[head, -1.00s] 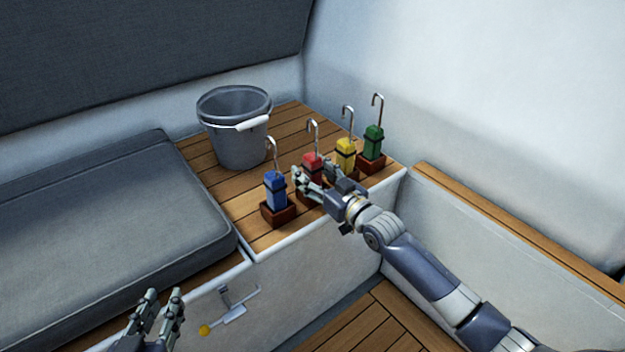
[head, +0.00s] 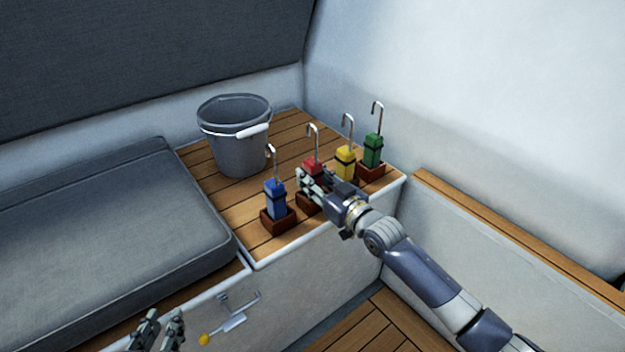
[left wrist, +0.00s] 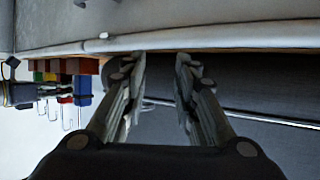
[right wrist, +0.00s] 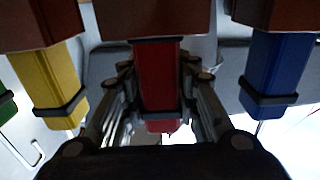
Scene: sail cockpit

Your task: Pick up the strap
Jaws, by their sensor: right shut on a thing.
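Four coloured straps with metal hooks stand upright in brown holders on the wooden deck top. The red strap (head: 312,164) is between the blue strap (head: 275,199) and the yellow strap (head: 345,163); the green strap (head: 373,150) is at the far right. My right gripper (head: 313,183) is shut on the red strap, which is partly hidden by the fingers. In the right wrist view the red strap (right wrist: 159,90) sits between the fingers, with its upper end at its brown holder (right wrist: 155,18). My left gripper (head: 160,328) is open and empty at the lower left.
A grey bucket (head: 235,150) with a white handle grip stands behind the straps. A grey cushion (head: 105,230) lies to the left. The blue and yellow straps flank my right gripper closely.

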